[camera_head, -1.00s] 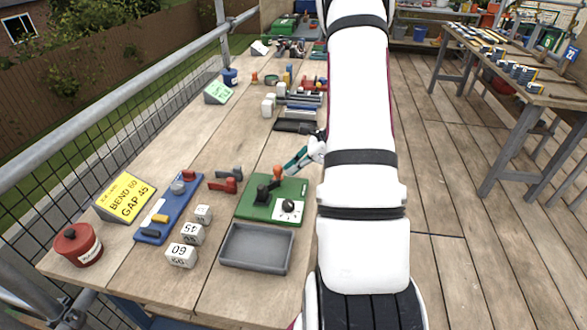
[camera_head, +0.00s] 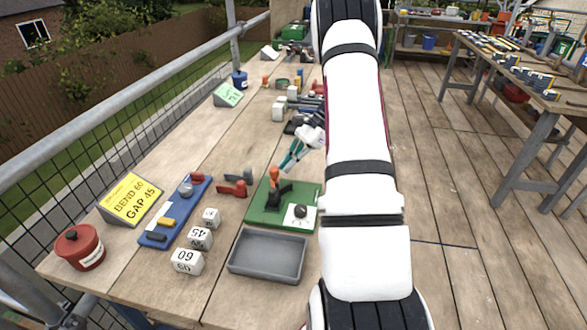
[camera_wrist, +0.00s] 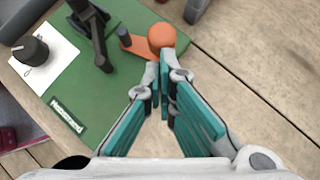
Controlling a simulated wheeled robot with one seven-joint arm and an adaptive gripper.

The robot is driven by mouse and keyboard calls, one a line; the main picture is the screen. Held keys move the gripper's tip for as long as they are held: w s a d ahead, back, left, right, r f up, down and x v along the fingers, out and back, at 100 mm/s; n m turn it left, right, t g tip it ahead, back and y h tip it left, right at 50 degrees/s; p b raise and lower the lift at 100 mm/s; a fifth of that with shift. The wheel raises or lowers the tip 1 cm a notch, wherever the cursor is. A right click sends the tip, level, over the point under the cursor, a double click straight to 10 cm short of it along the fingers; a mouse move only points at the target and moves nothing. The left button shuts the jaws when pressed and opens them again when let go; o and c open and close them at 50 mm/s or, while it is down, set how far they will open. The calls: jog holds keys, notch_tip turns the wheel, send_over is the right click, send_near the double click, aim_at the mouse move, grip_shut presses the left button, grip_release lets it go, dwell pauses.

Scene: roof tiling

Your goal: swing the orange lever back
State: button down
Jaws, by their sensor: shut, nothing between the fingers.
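The orange lever (camera_head: 274,175) is on the far part of the green board (camera_head: 250,217). In the wrist view its round orange knob (camera_wrist: 162,36) and flat orange arm (camera_wrist: 132,43) show near the top middle. My gripper (camera_head: 282,168) has teal fingers and hangs just beside the lever. In the wrist view my gripper (camera_wrist: 160,74) is shut and empty, with its tips just below the knob. I cannot tell whether they touch it. A dark clamp-like part (camera_wrist: 94,35) stands on the board beside the lever.
A black dial (camera_head: 300,211) on a white plate is on the board. A grey tray (camera_head: 268,277) lies in front. Red and grey handles (camera_head: 234,189), number cubes (camera_head: 200,238) and a blue board (camera_head: 160,225) are to the left. Bare wood lies right of the board in the wrist view.

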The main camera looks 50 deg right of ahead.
jog(key=shift+w+a, duration=0.25)
jog(key=shift+w, duration=0.2)
dwell(0.5)
